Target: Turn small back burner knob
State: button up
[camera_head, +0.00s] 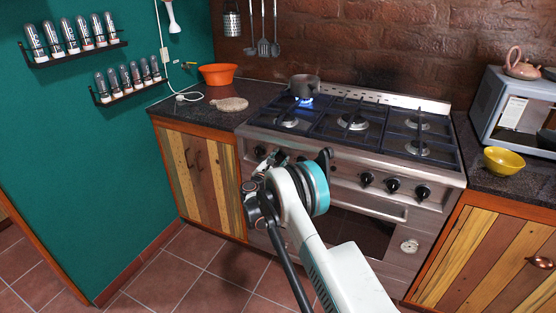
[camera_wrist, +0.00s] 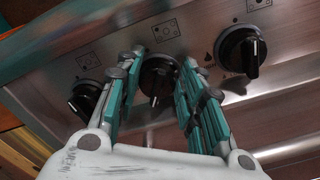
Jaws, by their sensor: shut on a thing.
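The stove's front panel (camera_head: 345,172) carries a row of black knobs. In the wrist view my gripper (camera_wrist: 163,62) has its teal-padded fingers on both sides of the middle knob (camera_wrist: 157,80), shut on it. The knob's white line points down. Another black knob (camera_wrist: 86,99) is to the left and one (camera_wrist: 240,52) to the right. In the head view my arm hides the gripped knob.
More knobs (camera_head: 392,186) and the oven handle (camera_head: 368,206) are close to the right of my arm. A yellow bowl (camera_head: 504,161) and a microwave (camera_head: 520,106) stand on the right counter. An orange bowl (camera_head: 217,74) is on the left counter. The floor at left is clear.

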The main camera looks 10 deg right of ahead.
jog(key=m, duration=0.6)
jog(key=shift+s+d+f+m, duration=0.15)
jog(key=shift+d+f+m, duration=0.05)
jog(key=shift+f+m, duration=0.1)
jog(key=m, duration=0.5)
jog(key=shift+f, duration=0.3)
jog(key=shift+m, duration=0.3)
jog(key=o, duration=1)
jog(key=shift+s, duration=0.1)
jog(key=shift+v, duration=3.95)
jog(key=shift+o, duration=0.4)
